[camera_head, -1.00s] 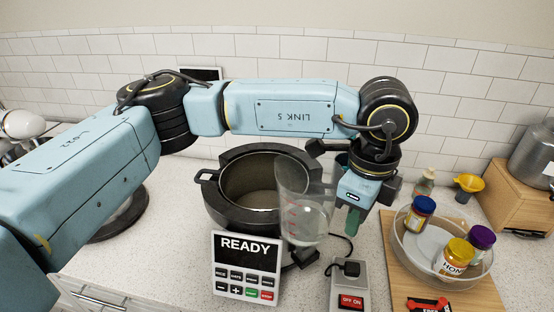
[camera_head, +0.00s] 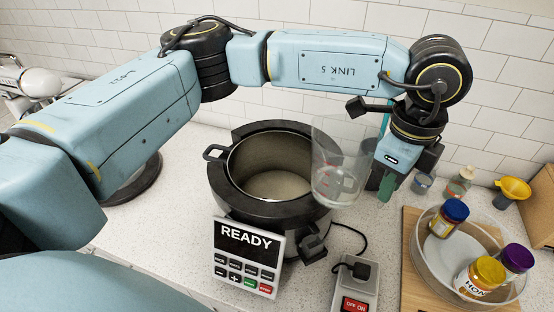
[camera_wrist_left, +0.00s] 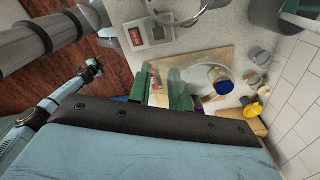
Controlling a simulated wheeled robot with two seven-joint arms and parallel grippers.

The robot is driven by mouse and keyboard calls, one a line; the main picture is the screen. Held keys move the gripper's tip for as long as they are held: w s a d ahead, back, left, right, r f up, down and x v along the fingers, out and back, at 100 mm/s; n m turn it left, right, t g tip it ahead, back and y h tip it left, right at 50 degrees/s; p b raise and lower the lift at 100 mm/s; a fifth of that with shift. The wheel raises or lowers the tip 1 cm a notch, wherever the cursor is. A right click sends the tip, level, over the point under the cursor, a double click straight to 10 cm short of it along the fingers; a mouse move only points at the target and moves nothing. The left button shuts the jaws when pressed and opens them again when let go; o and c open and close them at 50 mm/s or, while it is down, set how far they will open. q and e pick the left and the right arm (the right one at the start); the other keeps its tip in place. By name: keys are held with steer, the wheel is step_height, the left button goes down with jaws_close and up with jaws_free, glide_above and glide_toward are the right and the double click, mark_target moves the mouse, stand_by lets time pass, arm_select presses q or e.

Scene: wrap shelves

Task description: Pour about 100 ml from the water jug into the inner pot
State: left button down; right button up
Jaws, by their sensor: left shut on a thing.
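The clear water jug (camera_head: 338,160) with red marks shows in the head view, in front of the right rim of the inner pot (camera_head: 258,160). A little water shows low in the jug, which looks close to upright. My left gripper (camera_head: 388,186), with green fingers, is shut at the jug's right side; the handle is hidden. The inner pot sits open in the dark cooker (camera_head: 222,190), with a pale bottom. In the left wrist view the green fingers (camera_wrist_left: 165,88) show, and a clear rim (camera_wrist_left: 180,12) lies at the top. An arm (camera_wrist_left: 88,75), probably my right, shows small at the left.
The READY panel (camera_head: 247,255) is on the cooker's front. A switch box (camera_head: 354,285) with a cable stands right of it. A glass bowl (camera_head: 430,265) of jars rests on a wooden board (camera_head: 410,225). A yellow funnel (camera_head: 513,190) and bottle (camera_head: 459,182) stand behind.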

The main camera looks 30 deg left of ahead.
mark_target(335, 115)
arm_select(q)
steer(key=a+r+h, duration=0.1)
steer(key=a+r+h+p, duration=0.1)
steer(key=h, duration=0.1)
steer(key=shift+w+a+r+g+p, duration=0.1)
steer(key=shift+w+r+g+p, duration=0.1)
steer(key=shift+w+g+p, duration=0.15)
steer(key=shift+a+r+h, duration=0.2)
steer(key=shift+a+h, duration=0.05)
steer(key=shift+h, duration=0.15)
steer(key=a+r, duration=0.1)
steer(key=a+r+h+p, duration=0.1)
steer(key=r, duration=0.1)
steer(key=shift+w+g+h, duration=0.2)
steer(key=shift+g+h, duration=0.05)
steer(key=shift+h, duration=0.05)
steer(key=shift+w+a+r+g+h, duration=0.15)
steer(key=shift+w+a+g+h, duration=0.1)
steer(key=shift+a+h, duration=0.9)
steer(key=shift+w+a+r+g+h, duration=0.15)
steer(key=shift+w+a+g+h, duration=0.05)
steer(key=shift+a+h, duration=0.9)
steer(key=shift+w+a+r+g+h, duration=0.15)
steer(key=shift+w+a+g+h, duration=0.1)
steer(key=shift+a+h, duration=0.85)
steer(key=shift+w+a+h, duration=0.1)
steer(key=shift+a+h, duration=0.35)
